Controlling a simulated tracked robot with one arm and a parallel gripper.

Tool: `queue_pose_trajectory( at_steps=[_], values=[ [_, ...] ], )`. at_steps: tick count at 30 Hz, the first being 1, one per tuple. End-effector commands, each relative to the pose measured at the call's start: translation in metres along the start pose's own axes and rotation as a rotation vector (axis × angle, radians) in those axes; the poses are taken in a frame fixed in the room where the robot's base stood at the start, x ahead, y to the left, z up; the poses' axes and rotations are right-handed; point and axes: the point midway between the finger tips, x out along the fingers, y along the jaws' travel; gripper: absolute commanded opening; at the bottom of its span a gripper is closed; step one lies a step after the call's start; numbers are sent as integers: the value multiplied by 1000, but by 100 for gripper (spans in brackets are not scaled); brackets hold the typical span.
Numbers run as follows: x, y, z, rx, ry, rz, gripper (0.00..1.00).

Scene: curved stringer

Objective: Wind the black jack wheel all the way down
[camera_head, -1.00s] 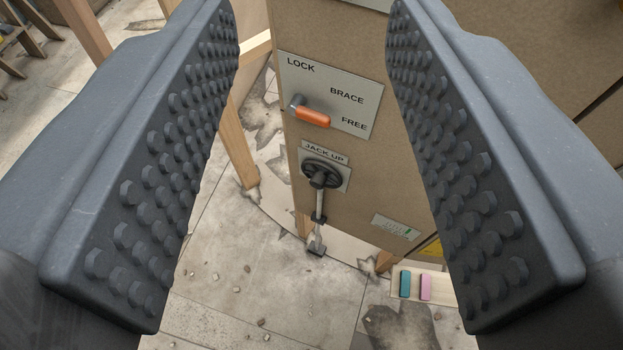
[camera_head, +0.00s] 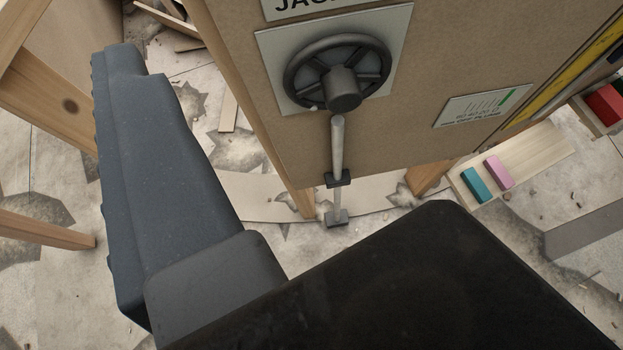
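The black jack wheel (camera_head: 338,72) is a round spoked handwheel with a thick hub, on a grey plate on the brown panel. It is at the upper middle of the view. A grey rod runs down from it through a dark collar to a small foot (camera_head: 337,218) near the floor. The other finger is not visible. The finger is apart from the wheel in the picture, left of and below it, and holds nothing visible.
A sign (camera_head: 301,5) above the wheel is cut off. A gauge label (camera_head: 483,106) is right of the wheel. A wooden board (camera_head: 540,152) bears teal and pink blocks. A large dark part of mine hides the lower right.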

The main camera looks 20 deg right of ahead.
Motion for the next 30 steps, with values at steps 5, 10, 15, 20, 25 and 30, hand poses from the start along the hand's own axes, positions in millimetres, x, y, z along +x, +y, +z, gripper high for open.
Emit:
queue_pose_trajectory(
  at_steps=[5,10,15,20,25,30],
  values=[
    [28,47,101,-40,47,147,54],
    [26,98,157,-142,158,278,54],
    [12,132,179,-261,272,356,54],
    [1,146,182,-331,338,388,54],
    [2,150,180,-346,358,396,54],
    [14,155,173,-343,360,396,54]
  ],
)
